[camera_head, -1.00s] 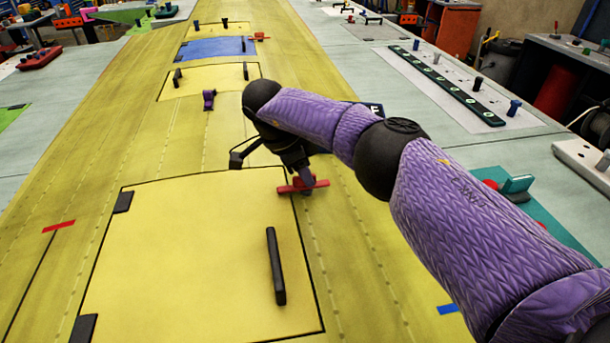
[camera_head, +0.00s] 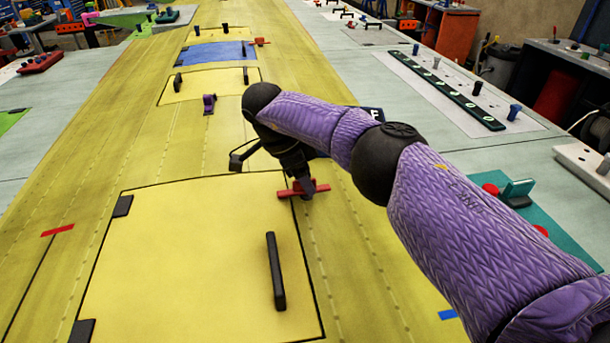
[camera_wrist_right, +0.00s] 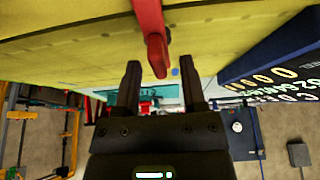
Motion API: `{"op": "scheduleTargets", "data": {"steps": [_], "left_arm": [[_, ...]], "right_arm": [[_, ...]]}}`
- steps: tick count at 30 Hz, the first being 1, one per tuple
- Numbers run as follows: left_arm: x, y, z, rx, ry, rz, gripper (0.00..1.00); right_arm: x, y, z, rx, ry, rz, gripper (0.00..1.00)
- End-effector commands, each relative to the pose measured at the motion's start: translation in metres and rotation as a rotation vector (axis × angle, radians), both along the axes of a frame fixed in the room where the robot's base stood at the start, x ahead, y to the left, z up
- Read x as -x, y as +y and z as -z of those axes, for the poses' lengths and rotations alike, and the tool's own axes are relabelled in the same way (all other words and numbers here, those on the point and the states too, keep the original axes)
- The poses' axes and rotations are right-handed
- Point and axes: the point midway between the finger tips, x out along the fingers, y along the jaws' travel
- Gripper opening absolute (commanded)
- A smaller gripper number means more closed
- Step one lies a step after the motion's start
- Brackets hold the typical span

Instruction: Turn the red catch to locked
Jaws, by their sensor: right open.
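The red catch (camera_head: 318,190) sits at the right edge of the large yellow hatch (camera_head: 190,250), on the yellow wing skin. Its red bar lies crosswise, partly over the hatch edge. My right gripper (camera_head: 306,190) is at the catch, and its fingers are partly hidden by the wrist in the head view. In the right wrist view, the two dark fingers of my right gripper (camera_wrist_right: 162,85) stand apart. The red catch (camera_wrist_right: 155,45) shows between and just beyond their tips, and I cannot tell whether they touch it. My left gripper is not in view.
A black handle (camera_head: 275,270) stands on the hatch. A purple catch (camera_head: 209,103) and a smaller hatch with a blue panel (camera_head: 215,50) lie farther along the wing. A teal tray (camera_head: 545,225) is at the right.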

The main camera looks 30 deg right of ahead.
Motion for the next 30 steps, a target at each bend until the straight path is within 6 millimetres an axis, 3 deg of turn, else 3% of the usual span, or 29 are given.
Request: {"op": "scheduleTargets", "data": {"steps": [5, 12, 15, 30], "left_arm": [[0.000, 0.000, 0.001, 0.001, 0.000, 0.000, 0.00], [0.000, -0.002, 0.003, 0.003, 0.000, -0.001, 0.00], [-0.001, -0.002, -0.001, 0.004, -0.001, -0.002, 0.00], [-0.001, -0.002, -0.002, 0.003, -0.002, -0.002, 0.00]], "right_arm": [[-0.002, 0.005, -0.012, 0.000, -0.003, -0.001, 0.53], [-0.008, 0.028, -0.070, -0.001, -0.004, 0.000, 0.53], [-0.010, 0.034, -0.085, 0.000, -0.002, 0.001, 0.53], [-0.010, 0.037, -0.092, 0.000, 0.000, 0.000, 0.53]]}}
